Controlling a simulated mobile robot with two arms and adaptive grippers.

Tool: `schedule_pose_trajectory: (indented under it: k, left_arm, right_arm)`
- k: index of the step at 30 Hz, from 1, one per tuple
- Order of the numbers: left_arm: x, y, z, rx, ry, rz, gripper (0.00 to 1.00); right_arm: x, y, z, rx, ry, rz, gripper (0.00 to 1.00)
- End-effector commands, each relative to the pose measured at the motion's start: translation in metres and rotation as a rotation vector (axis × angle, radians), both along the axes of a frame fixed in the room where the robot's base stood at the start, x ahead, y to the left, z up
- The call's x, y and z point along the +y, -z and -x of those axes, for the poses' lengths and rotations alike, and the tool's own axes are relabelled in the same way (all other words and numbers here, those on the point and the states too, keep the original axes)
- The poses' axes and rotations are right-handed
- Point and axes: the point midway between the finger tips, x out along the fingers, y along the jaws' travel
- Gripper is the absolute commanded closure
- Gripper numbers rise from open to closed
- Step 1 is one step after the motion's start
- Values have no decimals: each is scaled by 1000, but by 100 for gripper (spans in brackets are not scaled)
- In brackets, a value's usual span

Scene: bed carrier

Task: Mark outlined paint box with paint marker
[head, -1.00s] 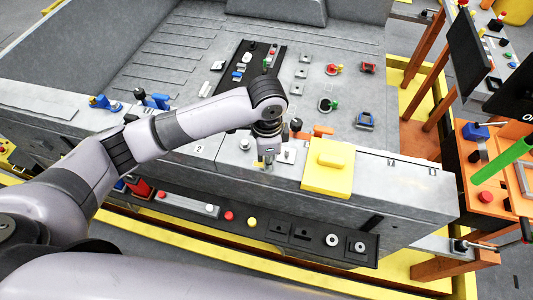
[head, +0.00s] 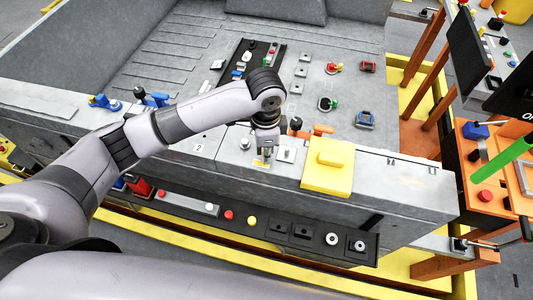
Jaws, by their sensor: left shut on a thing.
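My left gripper (head: 264,151) points down over the front ledge of the grey bed, left of the yellow block. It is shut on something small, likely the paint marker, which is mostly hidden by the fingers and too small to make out. A small yellowish patch (head: 261,163) shows on the ledge's front edge just below the fingertips, likely the outlined paint box. I cannot tell whether the held thing touches it, or how much of the patch is painted. My right gripper is not in view.
A yellow block (head: 328,166) sits on the ledge just right of my gripper. An orange-handled part (head: 322,130) and a black knob (head: 295,124) stand close behind. A black shelf (head: 290,232) with buttons and rings runs below. An orange workstation (head: 490,170) is at the right.

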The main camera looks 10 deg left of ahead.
Motion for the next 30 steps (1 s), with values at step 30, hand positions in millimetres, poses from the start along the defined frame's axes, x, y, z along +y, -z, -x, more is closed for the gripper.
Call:
schedule_pose_trajectory:
  k: [30]
  left_arm:
    - [-7,0,21,1,0,-1,100]
  right_arm:
    - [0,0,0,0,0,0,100]
